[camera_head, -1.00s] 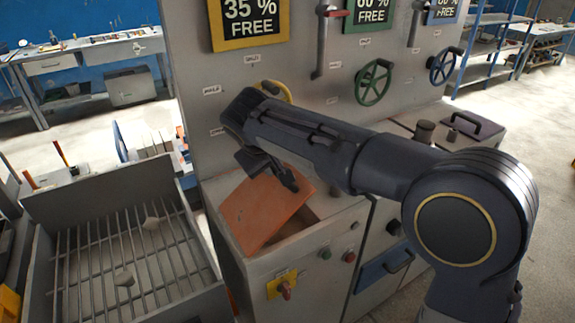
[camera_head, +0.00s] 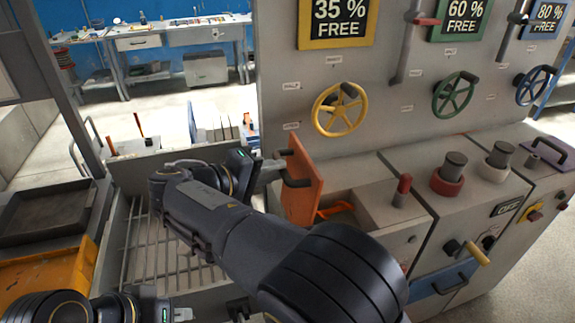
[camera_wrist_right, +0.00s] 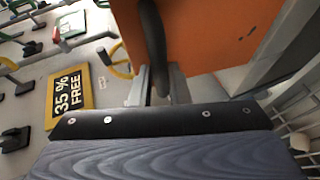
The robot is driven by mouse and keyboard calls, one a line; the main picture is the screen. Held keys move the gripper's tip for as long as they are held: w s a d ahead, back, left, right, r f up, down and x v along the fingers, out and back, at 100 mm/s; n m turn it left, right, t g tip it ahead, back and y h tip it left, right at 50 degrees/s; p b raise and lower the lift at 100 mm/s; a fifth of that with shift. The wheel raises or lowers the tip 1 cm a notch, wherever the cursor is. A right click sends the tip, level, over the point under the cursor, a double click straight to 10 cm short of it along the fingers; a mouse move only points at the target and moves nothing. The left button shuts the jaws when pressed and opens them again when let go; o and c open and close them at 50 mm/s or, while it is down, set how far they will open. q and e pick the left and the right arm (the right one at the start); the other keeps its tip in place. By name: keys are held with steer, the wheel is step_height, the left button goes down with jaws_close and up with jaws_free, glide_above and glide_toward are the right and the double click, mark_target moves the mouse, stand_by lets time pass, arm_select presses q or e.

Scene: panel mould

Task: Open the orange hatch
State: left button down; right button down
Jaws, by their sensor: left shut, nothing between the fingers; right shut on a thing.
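The orange hatch (camera_head: 308,190) stands steeply raised at the left end of the grey panel's top, with its opening uncovered beside it. Its dark handle (camera_head: 295,182) is on the hatch's left face. My right gripper (camera_head: 278,168) reaches the hatch from the left and is shut on the handle. In the right wrist view, the fingers (camera_wrist_right: 156,84) close around the dark handle (camera_wrist_right: 153,40), with the orange hatch (camera_wrist_right: 215,35) behind. My left gripper (camera_head: 183,314) is shut and empty at the bottom left, away from the hatch.
An orange object (camera_head: 336,210) lies in the uncovered opening. A red-topped lever (camera_head: 403,188) stands to the right. A yellow handwheel (camera_head: 339,110) is on the upright panel behind. A barred grate (camera_head: 140,250) lies left of the panel, partly hidden by my right arm.

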steer(key=shift+s+a+f+h, duration=0.15)
steer(key=shift+a+h, duration=0.05)
steer(key=shift+a, duration=0.2)
steer(key=shift+s+a+f+h, duration=0.1)
steer(key=shift+s+a+h, duration=0.1)
steer(key=shift+a, duration=0.15)
steer(key=c, duration=1.4)
jaws_free()
steer(key=shift+o, duration=0.2)
steer(key=b+v, duration=0.1)
steer(key=v, duration=0.6)
steer(key=shift+s+a, duration=0.25)
steer(key=shift+s, duration=0.1)
